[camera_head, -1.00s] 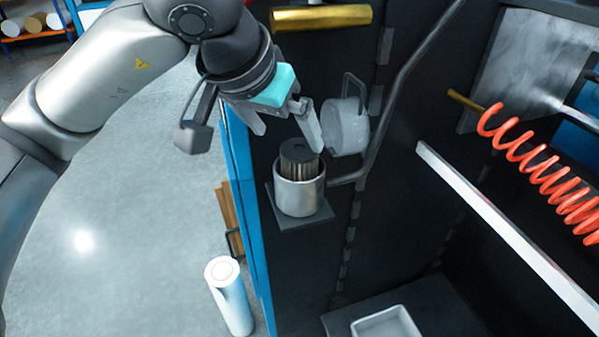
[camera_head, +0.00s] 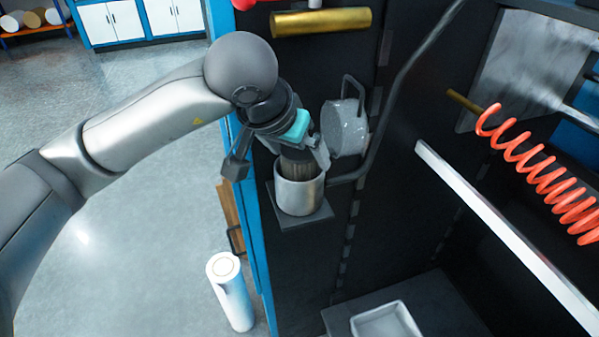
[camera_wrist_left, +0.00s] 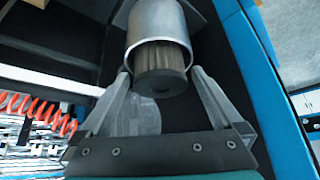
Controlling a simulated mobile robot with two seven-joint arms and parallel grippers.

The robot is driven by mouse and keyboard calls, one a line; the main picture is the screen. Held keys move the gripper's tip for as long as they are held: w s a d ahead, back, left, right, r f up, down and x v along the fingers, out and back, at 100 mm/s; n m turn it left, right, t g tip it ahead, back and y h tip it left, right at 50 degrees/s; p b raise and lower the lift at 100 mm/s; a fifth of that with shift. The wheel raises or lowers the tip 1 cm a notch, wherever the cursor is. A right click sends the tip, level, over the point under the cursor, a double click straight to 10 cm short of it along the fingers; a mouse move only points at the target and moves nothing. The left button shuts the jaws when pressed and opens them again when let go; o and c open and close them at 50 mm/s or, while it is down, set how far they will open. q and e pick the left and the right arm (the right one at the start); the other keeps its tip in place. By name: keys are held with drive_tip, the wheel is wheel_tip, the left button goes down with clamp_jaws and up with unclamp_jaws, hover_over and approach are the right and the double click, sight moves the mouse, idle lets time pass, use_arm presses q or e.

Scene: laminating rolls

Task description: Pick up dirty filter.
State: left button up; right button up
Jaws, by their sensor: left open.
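The dirty filter (camera_head: 296,165), a dark pleated cylinder, stands upright in a silver metal cup (camera_head: 299,196) on a small bracket. Its top is partly hidden by my gripper in the head view. In the left wrist view the filter (camera_wrist_left: 161,66) sticks out of the cup (camera_wrist_left: 157,22), with its dark end cap facing the camera. My left gripper (camera_head: 303,158) is just above the cup, pointing down. In the wrist view its two fingers (camera_wrist_left: 160,76) are open, one on each side of the filter. My right gripper is not in view.
A round metal lid (camera_head: 345,128) with a handle hangs open right beside the cup. A bent grey pipe (camera_head: 393,95) runs behind it. A brass roller (camera_head: 321,21) is above. A white roll (camera_head: 230,292) stands on the floor; a tray (camera_head: 386,322) is lower right.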

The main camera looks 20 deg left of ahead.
use_arm(q)
clamp_jaws()
idle(0.7)
